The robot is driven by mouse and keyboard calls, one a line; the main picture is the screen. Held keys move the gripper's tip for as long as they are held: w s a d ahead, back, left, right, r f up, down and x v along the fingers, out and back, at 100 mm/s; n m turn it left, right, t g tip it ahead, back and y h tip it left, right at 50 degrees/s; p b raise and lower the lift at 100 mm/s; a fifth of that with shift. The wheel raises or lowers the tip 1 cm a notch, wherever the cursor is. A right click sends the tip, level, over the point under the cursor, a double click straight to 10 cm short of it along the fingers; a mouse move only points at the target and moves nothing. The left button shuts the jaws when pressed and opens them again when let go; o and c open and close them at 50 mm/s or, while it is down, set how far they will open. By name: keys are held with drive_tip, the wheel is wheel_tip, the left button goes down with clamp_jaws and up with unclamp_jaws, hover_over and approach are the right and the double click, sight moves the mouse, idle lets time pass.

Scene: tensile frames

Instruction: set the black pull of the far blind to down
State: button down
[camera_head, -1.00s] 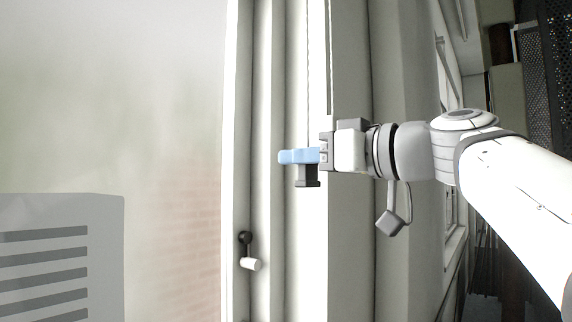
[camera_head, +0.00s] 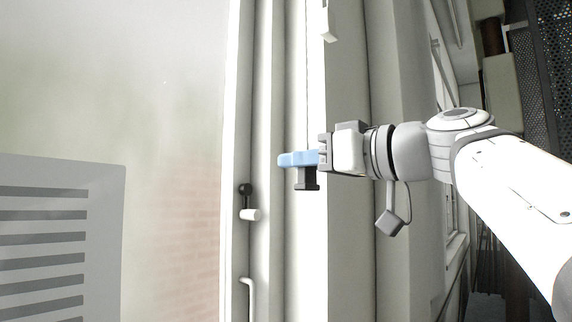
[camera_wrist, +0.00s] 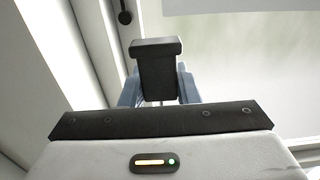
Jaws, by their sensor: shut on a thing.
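The black pull (camera_head: 307,180) is a small dark block on a thin cord (camera_head: 307,90) that runs straight up beside the white window frame. My gripper (camera_head: 299,158) has blue fingers and is shut on the pull. The lower part of the pull shows below the fingers; its upper part is hidden by them. In the wrist view the pull (camera_wrist: 157,70) stands between the two blue fingers (camera_wrist: 157,95).
A black and white window handle (camera_head: 248,202) is on the frame, left of and below my gripper. A white bent rod (camera_head: 251,295) is under it. A small white piece (camera_head: 328,22) shows at the top. A grey slotted panel (camera_head: 50,240) is at the lower left.

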drive_tip(key=c, duration=1.5)
unclamp_jaws()
drive_tip(key=shift+d, duration=0.15)
drive_tip(key=shift+o, duration=0.9)
drive_tip(key=shift+s+d+r, duration=0.1)
drive_tip(key=shift+s+d, duration=0.05)
drive_tip(key=shift+o, duration=1.2)
drive_tip(key=shift+s+d, duration=0.1)
drive_tip(key=shift+d, duration=0.05)
drive_tip(key=v, duration=0.7)
drive_tip(key=shift+s+b, duration=0.15)
drive_tip(key=shift+b, duration=0.3)
drive_tip(key=shift+d, duration=0.1)
